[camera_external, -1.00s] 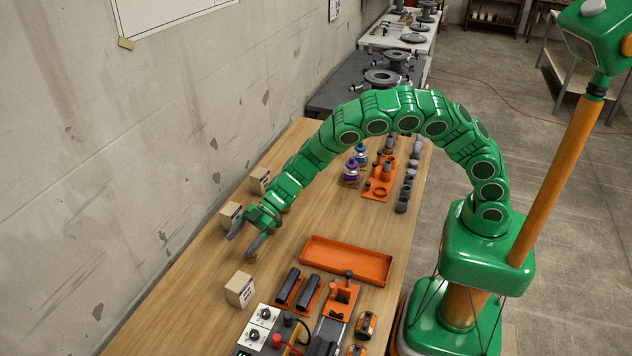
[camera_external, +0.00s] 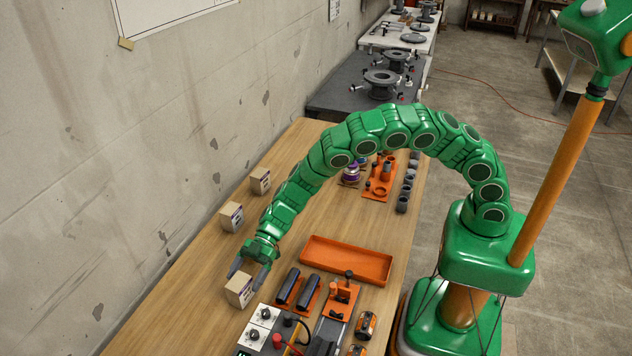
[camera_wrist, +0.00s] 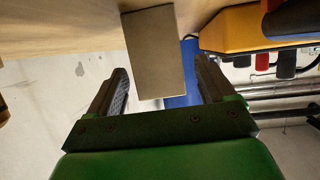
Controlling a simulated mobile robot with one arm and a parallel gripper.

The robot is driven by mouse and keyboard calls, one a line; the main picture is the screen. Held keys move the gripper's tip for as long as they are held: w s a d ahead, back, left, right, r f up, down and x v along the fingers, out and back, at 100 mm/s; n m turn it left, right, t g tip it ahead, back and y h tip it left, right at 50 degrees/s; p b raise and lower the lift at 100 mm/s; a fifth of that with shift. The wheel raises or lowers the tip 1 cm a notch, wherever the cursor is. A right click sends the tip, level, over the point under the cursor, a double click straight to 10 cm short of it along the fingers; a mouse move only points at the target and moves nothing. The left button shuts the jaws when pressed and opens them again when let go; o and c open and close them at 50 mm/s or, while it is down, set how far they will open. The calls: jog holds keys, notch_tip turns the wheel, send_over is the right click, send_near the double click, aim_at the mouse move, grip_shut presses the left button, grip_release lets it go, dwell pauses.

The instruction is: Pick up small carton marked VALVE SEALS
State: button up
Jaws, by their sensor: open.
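Three small tan cartons stand along the wall side of the wooden table: a far one (camera_external: 260,181), a middle one (camera_external: 231,216) and a near one (camera_external: 239,290). Dark print shows on their faces, too small to read, so I cannot tell which is marked VALVE SEALS. My gripper (camera_external: 250,272) is open at the near carton, with its fingers reaching down toward the carton's top. In the wrist view the plain face of a carton (camera_wrist: 153,53) lies ahead, between the lines of my two open fingers (camera_wrist: 158,90). I cannot tell whether they touch it.
An orange tray (camera_external: 346,262) lies right of my gripper. Black cylinders (camera_external: 298,288) on an orange holder and a control box with dials (camera_external: 259,325) stand close to the near carton. The table is clear between the middle and near cartons.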

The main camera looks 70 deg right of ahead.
aim_at(233, 299)
jog(key=shift+x, duration=1.9)
jog(key=shift+c, duration=0.2)
jog(key=c, duration=1)
jog(key=shift+c, duration=0.2)
jog(key=shift+r, duration=0.15)
